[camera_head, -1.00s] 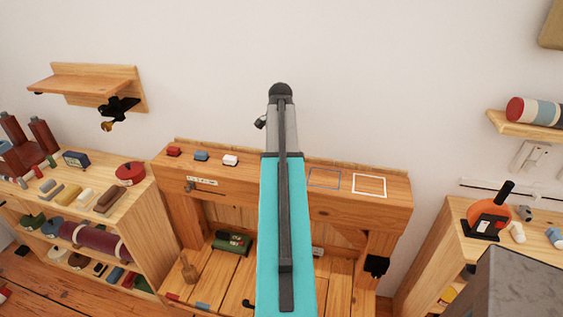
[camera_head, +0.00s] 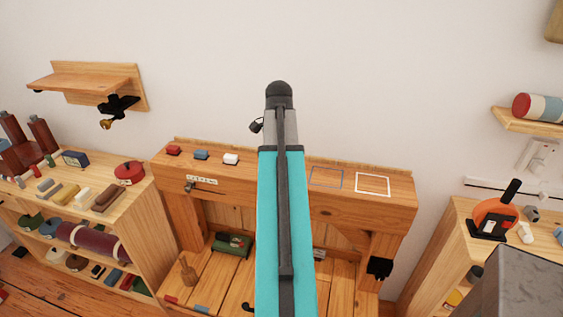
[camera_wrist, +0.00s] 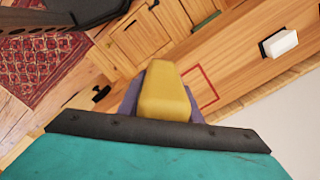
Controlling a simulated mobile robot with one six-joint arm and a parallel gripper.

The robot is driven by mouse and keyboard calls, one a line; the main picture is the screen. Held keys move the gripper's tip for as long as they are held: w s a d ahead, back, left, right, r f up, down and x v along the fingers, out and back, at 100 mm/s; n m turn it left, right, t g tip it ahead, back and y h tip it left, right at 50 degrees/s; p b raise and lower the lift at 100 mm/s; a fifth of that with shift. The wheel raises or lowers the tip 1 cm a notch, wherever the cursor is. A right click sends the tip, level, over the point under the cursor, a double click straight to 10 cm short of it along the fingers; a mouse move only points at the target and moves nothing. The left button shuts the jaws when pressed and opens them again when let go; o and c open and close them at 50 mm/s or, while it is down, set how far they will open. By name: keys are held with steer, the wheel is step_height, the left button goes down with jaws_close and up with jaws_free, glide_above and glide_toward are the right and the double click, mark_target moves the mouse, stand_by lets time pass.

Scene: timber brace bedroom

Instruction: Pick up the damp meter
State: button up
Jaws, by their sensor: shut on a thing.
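In the wrist view, a yellow block-shaped thing with rounded edges (camera_wrist: 165,93), which I take to be the damp meter, sits between the purple-grey fingers of my gripper (camera_wrist: 163,103). The gripper is shut on it and holds it above the wooden bench top. Its far side and any display are hidden. In the head view my teal arm hides most of the gripper and the held thing.
The wooden bench (camera_head: 360,208) bears red (camera_head: 173,151), blue (camera_head: 201,155) and white (camera_head: 231,159) blocks. Blue (camera_head: 326,177) and white (camera_head: 373,184) outlines mark its top; a red outline (camera_wrist: 201,86) shows in the wrist view. Crowded shelves stand left and right.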

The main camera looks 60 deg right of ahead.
steer(key=s+a+b, duration=0.1)
steer(key=s+a, duration=0.2)
steer(key=a, duration=0.3)
steer(key=shift+a+r, duration=0.2)
steer(key=shift+r, duration=0.1)
stand_by(0.4)
